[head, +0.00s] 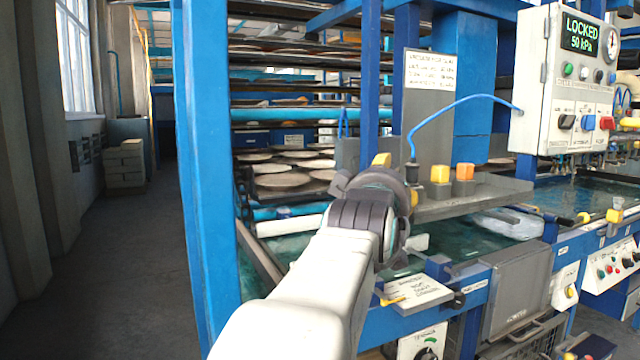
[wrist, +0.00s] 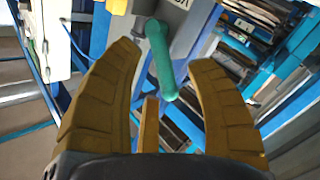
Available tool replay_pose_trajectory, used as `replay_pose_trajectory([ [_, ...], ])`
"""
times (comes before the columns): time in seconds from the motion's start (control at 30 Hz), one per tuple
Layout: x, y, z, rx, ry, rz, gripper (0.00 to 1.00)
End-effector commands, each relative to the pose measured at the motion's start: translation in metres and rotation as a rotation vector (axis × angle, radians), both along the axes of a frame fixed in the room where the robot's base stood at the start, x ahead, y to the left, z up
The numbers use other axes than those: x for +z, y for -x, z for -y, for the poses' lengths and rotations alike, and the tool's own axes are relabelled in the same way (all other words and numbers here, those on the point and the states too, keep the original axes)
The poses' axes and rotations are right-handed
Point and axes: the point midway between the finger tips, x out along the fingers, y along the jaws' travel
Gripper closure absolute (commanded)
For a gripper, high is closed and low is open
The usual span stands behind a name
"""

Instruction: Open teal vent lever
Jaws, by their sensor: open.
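The teal vent lever (wrist: 160,62) shows in the wrist view as a rounded teal bar slanting down from a grey housing (wrist: 185,22). My gripper (wrist: 164,68) is open, with one yellow-brown finger on each side of the lever in the picture. The lever's lower end appears between the fingers, with gaps on both sides; I cannot tell how far beyond the tips it is. In the head view my gripper (head: 398,180) is at the rack's front, mostly hidden by my own wrist, and I cannot make out the lever there.
A control box (head: 562,85) reads LOCKED, 50 kPa; a blue hose (head: 455,103) runs from it towards my gripper. Yellow and orange blocks (head: 463,173) stand on a grey ledge (head: 475,200). A blue post (head: 205,150) rises left of my arm. The aisle floor (head: 120,270) is clear.

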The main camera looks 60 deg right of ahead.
Motion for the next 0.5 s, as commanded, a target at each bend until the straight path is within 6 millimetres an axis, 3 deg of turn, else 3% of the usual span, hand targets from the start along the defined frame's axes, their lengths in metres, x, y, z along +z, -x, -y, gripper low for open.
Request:
replay_pose_trajectory([
  [0.2,0.000,-0.002,0.013,0.000,0.000,0.001,0.49],
  [0.5,0.000,-0.003,0.015,0.000,0.001,0.001,0.49],
])
